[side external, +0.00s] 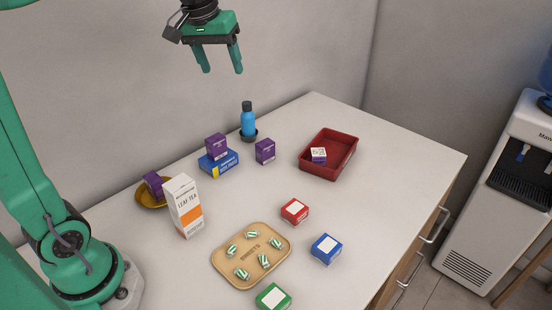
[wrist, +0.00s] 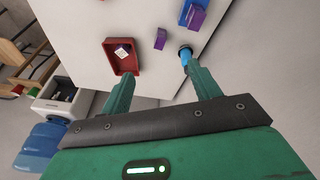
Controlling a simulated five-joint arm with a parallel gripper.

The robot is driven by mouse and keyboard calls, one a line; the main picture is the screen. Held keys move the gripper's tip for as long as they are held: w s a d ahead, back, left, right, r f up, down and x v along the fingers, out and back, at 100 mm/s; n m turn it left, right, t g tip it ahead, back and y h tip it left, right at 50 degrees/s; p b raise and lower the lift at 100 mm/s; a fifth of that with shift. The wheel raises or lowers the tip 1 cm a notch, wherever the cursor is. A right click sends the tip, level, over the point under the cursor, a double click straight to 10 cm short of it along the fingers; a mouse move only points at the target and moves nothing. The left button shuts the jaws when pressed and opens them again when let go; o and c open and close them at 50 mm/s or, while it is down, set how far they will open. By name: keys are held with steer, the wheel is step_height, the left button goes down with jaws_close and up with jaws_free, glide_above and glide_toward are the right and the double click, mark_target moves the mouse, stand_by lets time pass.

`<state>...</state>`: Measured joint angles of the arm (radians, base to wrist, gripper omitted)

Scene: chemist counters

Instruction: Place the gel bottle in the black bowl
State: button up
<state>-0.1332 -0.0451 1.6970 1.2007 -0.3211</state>
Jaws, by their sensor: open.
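The gel bottle (side external: 248,118) is blue with a dark cap and stands upright in the small black bowl (side external: 250,138) near the back edge of the counter. The bottle also shows in the wrist view (wrist: 185,57), partly hidden behind a finger. My gripper (side external: 223,71) is open and empty, high above the counter and apart from the bottle, up and to its left in the side view. In the wrist view my gripper's fingers (wrist: 161,85) are spread apart with nothing between them.
Purple boxes (side external: 265,151) and a blue box (side external: 218,163) stand beside the bowl. A red tray (side external: 330,172) holds a small box. A leaf tea carton (side external: 184,206), a sweets board (side external: 225,268) and red (side external: 295,211), blue (side external: 326,249) and green (side external: 273,297) boxes are nearer the front.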

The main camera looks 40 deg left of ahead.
steer(key=s+d+f+m+t, duration=0.1)
steer(key=s+f, duration=0.3)
steer(key=s, duration=0.5)
steer(key=s+d+f+m+t, duration=0.1)
steer(key=s+d+f+m, duration=0.3)
steer(key=s, duration=0.5)
steer(key=shift+s+d+f, duration=0.25)
steer(key=shift+f, duration=0.3)
